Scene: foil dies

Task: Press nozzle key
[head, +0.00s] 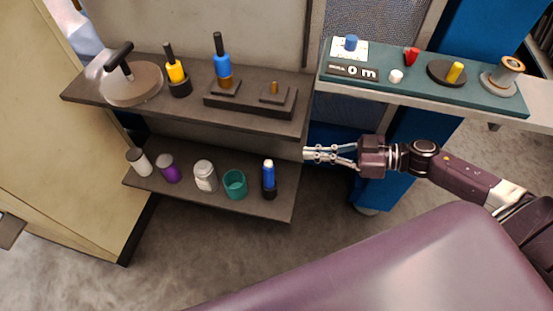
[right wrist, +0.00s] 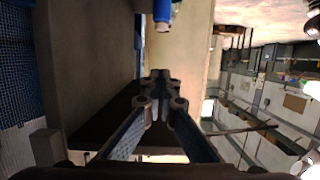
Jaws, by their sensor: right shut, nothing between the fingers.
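A dark green control panel (head: 425,82) lies on the upper right shelf. It carries a blue knob (head: 351,43) on a white label, a small display (head: 352,71), a red piece (head: 411,57), a white button (head: 396,76), a yellow lever (head: 455,72) on a dark disc and a metal spool-like part (head: 507,70). I cannot tell which of these is the nozzle key. My right gripper (head: 308,154) is shut and empty, below the panel and just right of the lower shelf's end. Its closed fingers also show in the right wrist view (right wrist: 161,77).
The upper left shelf (head: 190,97) holds a round metal press (head: 131,82), yellow (head: 176,72) and blue (head: 222,66) handled tools and a dark block. Floor is clear below.

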